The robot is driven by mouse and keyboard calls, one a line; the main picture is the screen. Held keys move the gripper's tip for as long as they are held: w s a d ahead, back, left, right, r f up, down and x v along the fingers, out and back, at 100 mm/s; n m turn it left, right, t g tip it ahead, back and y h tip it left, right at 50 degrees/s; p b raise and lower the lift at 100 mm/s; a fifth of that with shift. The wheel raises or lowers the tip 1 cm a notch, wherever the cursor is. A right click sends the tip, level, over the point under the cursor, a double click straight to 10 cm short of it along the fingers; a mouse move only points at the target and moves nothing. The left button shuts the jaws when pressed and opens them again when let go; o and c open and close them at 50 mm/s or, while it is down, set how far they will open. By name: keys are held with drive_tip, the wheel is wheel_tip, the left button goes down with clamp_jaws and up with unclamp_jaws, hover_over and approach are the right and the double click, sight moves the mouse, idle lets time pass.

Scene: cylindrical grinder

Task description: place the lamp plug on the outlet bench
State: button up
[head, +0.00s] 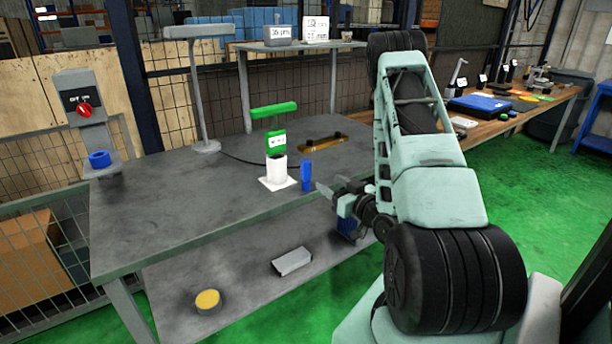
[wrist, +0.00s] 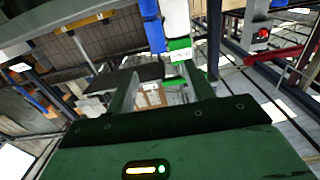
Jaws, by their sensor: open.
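A grey lamp (head: 198,90) stands toward the back of the grey bench (head: 150,205). A dark cord (head: 245,159) runs from its base to the right and goes out of sight behind a white cylinder. I cannot make out the lamp plug at its end, nor an outlet on the bench. My gripper (head: 330,190) is open and empty at the bench's front right edge, just right of a blue cylinder (head: 306,176). In the wrist view my gripper's two fingers (wrist: 163,90) are spread, with the blue cylinder (wrist: 152,32) above them and nothing held.
The white cylinder (head: 278,171) with a green label and a green bar (head: 274,110) stand beside the blue cylinder. A brass-coloured piece (head: 322,144) lies behind. A switch post (head: 85,110) is at left. A lower shelf holds a grey block (head: 292,261) and yellow disc (head: 208,299). The bench's left half is clear.

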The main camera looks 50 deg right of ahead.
sight(302, 162)
drive_tip(key=p+x, duration=0.2)
drive_tip(key=x, duration=0.8)
drive_tip(key=shift+w+d+r+p, duration=0.1)
drive_tip(key=shift+p, duration=0.25)
drive_tip(key=p+x, duration=0.2)
drive_tip(key=x, duration=0.3)
drive_tip(key=shift+d, duration=0.2)
drive_tip(key=shift+w+d, duration=0.1)
drive_tip(key=shift+w, duration=0.1)
drive_tip(key=shift+c, duration=0.3)
clamp_jaws()
wheel_tip(302, 162, up, 10)
drive_tip(key=b, duration=0.1)
drive_tip(key=shift+b, duration=0.3)
